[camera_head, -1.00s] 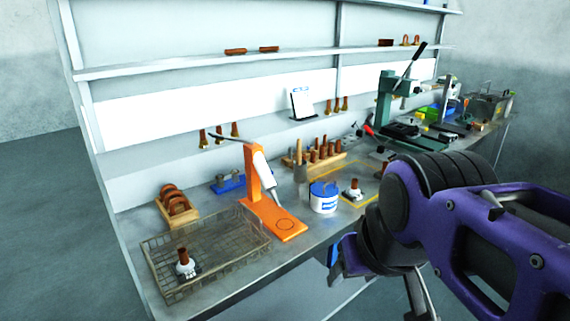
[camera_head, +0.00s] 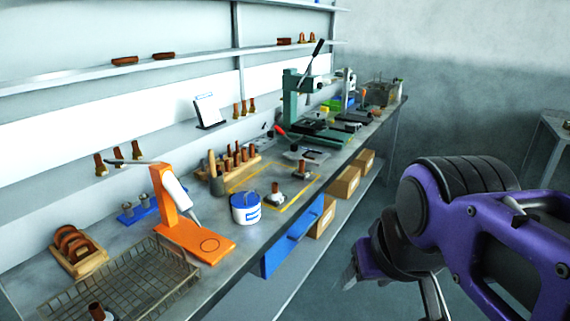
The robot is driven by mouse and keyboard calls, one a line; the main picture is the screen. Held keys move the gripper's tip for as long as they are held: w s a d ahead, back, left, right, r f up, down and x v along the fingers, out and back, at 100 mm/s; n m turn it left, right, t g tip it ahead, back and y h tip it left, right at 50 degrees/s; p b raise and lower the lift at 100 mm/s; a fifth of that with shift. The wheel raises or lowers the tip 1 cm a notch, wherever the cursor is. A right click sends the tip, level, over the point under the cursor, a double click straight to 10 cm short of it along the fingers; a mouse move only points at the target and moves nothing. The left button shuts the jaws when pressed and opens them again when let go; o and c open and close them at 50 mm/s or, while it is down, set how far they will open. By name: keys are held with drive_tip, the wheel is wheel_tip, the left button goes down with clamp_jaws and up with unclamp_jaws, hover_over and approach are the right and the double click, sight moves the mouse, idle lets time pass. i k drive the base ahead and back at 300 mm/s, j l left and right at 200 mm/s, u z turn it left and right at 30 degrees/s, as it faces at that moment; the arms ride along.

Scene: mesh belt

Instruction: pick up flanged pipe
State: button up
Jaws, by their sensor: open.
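A flanged pipe (camera_head: 276,195), a short brown pipe upright on a pale flange with a dark base, stands on the bench inside a yellow outline. A similar flanged pipe (camera_head: 302,168) stands just behind it to the right. Another (camera_head: 98,310) stands in the wire basket (camera_head: 150,305) at lower left, cut off by the picture's bottom edge. My gripper (camera_head: 392,290) is at lower right, in front of the bench and well apart from all of these pipes. It is open, with nothing visible between its fingers; part of it is hidden by my purple arm.
An orange stand (camera_head: 192,240) and a blue-and-white tub (camera_head: 245,208) stand left of the outlined area. A wooden rack of brown pieces (camera_head: 235,162) and a green press (camera_head: 295,105) are behind. A blue drawer (camera_head: 292,238) is under the bench edge.

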sight(300, 173)
drive_tip(key=u, duration=0.95)
drive_tip(key=i+l+u, duration=0.1)
drive_tip(key=l+u, duration=0.3)
drive_tip(key=i+l+u, duration=0.1)
drive_tip(key=l+u, duration=0.7)
drive_tip(key=l, duration=0.8)
drive_tip(key=k+l+u, duration=0.1)
drive_tip(key=l, duration=0.35)
drive_tip(key=k+l+u, duration=0.1)
drive_tip(key=k+l, duration=0.35)
drive_tip(key=k, duration=0.25)
drive_tip(key=k+j, duration=0.2)
drive_tip(key=i+l, duration=0.1)
drive_tip(key=i, duration=0.3)
drive_tip(key=i+l+z, duration=0.1)
drive_tip(key=i, duration=0.25)
